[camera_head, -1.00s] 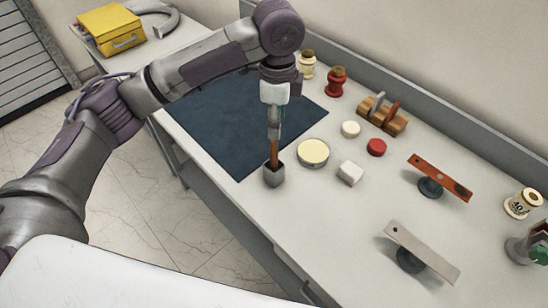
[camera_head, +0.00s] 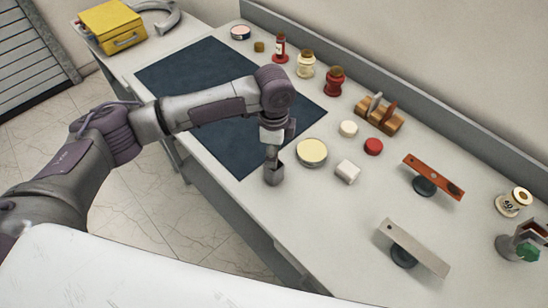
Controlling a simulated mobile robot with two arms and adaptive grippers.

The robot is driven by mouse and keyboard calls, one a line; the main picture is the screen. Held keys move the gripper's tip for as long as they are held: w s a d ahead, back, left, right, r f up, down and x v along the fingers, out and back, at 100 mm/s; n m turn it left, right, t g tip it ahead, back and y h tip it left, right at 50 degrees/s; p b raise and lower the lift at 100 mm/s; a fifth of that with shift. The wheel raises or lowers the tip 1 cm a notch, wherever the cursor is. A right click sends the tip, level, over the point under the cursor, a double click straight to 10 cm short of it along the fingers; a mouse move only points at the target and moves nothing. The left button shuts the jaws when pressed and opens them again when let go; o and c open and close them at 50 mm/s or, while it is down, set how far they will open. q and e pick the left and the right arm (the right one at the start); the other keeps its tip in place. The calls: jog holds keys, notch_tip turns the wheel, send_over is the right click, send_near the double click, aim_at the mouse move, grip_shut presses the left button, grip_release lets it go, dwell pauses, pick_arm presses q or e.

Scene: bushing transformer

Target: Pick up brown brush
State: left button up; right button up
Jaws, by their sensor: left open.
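My left gripper (camera_head: 272,160) points straight down over the small grey cup (camera_head: 274,177) near the table's front edge. Its fingers are at the cup's rim and small in the view; they are open. The brown brush is not visible now, hidden by the gripper and the cup. My right gripper is not in view.
A dark blue mat (camera_head: 220,75) lies left of the cup. A round cream-lidded tin (camera_head: 312,152), a white block (camera_head: 347,171), a white cap (camera_head: 348,128) and a red cap (camera_head: 373,146) stand to the right. A wooden rack (camera_head: 380,115) and several bottles stand behind.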

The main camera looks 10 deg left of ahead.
pick_arm(q)
grip_shut()
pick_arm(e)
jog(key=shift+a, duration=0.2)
pick_arm(q)
jog(key=shift+r, duration=0.15)
